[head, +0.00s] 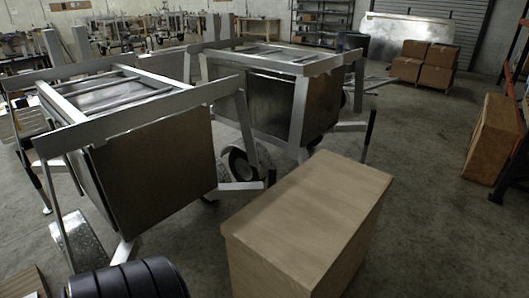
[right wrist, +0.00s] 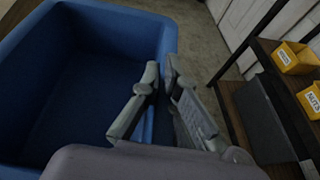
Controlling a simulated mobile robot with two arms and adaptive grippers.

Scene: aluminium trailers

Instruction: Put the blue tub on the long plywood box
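The long plywood box (head: 308,212) stands on the floor at the bottom centre of the head view. Its flat top is bare. The blue tub (right wrist: 115,32) fills the left of the right wrist view, and its inside looks empty. It does not show in the head view. My right gripper (right wrist: 160,70) is at the tub's right-hand wall, one finger on the inner side and one on the outer side. The fingers are close together, with the wall between them. My left gripper is in neither view.
Two aluminium trailers (head: 150,150) (head: 275,100) stand left of and behind the plywood box. A brown box (head: 492,138) and stacked cartons (head: 425,64) are at the right. A shelf (right wrist: 262,47) with yellow bins (right wrist: 295,57) is right of the tub. Floor right of the plywood box is clear.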

